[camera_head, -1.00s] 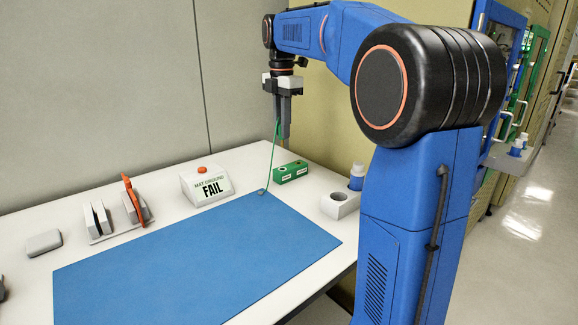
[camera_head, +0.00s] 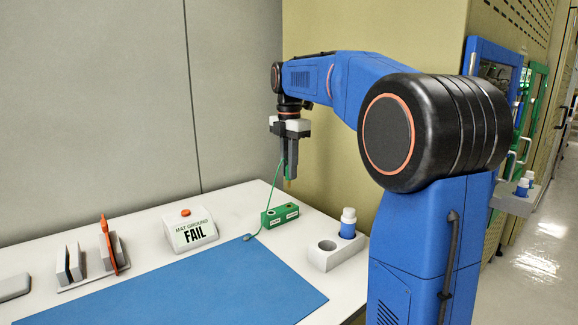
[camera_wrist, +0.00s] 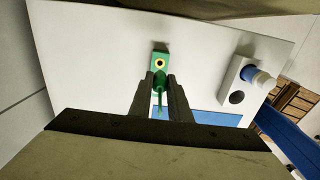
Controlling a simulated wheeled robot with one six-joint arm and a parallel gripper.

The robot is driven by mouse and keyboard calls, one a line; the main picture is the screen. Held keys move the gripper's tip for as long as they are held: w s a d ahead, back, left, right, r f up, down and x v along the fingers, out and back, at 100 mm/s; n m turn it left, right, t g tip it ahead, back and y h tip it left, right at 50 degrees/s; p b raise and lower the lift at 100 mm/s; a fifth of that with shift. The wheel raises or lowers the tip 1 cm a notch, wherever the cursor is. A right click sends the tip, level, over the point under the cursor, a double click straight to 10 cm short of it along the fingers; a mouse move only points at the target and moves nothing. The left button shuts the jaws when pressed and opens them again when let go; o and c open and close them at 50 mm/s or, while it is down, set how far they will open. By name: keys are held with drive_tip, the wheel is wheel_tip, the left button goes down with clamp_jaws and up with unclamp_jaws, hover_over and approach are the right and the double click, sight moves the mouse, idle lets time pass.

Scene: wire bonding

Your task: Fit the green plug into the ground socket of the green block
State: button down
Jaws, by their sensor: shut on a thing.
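The green block (camera_head: 280,215) sits on the white table behind the mat's far right corner. In the wrist view the block (camera_wrist: 160,55) shows one round, light-rimmed socket with a dark centre. My gripper (camera_head: 290,178) points down above the block and is shut on the green plug (camera_wrist: 159,80), which is mostly hidden between the fingers. A short tip shows below the fingers in the head view. The plug is apart from the block. Its green cord (camera_head: 272,205) runs down to a grey snap (camera_head: 248,237) at the mat corner.
The blue mat (camera_head: 190,285) covers the table front. A tester box reading "MAT GROUND FAIL" (camera_head: 190,230) stands left of the block. A white holder (camera_head: 322,258) with a blue-and-white bottle (camera_head: 347,223) stands right. A rack with an orange tool (camera_head: 105,245) is at left.

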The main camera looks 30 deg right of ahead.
sight(289, 183)
drive_tip(key=shift+f, duration=2.5)
drive_tip(key=shift+f, duration=1.85)
drive_tip(key=c, duration=1.6)
unclamp_jaws()
drive_tip(key=shift+o, duration=0.2)
wheel_tip(289, 183, up, 17)
drive_tip(key=shift+r, duration=0.15)
